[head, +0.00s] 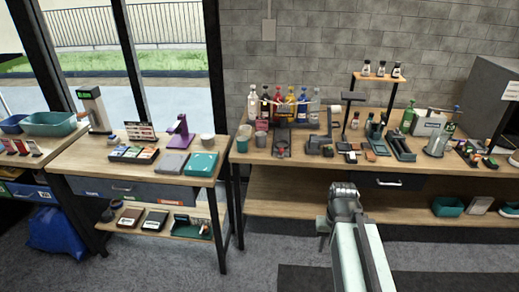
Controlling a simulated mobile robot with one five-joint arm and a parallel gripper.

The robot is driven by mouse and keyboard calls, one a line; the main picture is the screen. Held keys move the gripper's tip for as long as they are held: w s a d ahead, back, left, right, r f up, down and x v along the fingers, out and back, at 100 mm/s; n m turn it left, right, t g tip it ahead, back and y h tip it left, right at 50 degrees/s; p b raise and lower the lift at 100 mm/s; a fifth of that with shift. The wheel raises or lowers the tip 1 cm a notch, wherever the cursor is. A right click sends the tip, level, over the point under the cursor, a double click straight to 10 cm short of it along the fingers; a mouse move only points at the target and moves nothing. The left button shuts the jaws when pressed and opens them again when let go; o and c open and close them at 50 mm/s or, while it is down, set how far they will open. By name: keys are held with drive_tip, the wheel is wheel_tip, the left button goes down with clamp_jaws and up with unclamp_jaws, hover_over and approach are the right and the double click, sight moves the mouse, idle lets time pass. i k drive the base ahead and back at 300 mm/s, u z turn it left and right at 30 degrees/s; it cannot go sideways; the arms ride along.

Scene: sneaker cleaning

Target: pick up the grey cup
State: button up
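A light grey cup (207,140) stands upright near the right back of the left table (75,158). Another greyish cup (261,139) stands at the left end of the long workbench, in front of the bottles. I cannot tell from this view which of the two is the grey cup of the task. My gripper (343,188) is at the end of my arm, in front of the long bench and well to the right of both cups. It is small and seen from behind, and its fingers are not clear. I see nothing held in it.
The long workbench (320,170) carries several bottles (290,104), tools and a small raised shelf (378,78). A teal box (202,163) and a purple stand (181,132) are near the light grey cup. A blue bag (55,233) lies on the floor. The front floor is clear.

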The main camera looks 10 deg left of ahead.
sight(261, 140)
drive_tip(key=u, duration=0.3)
drive_tip(key=i, duration=0.65)
drive_tip(key=u, duration=0.85)
drive_tip(key=i, duration=0.85)
drive_tip(key=k, duration=0.6)
drive_tip(key=u, duration=0.3)
drive_tip(key=i, duration=0.65)
drive_tip(key=z, duration=0.1)
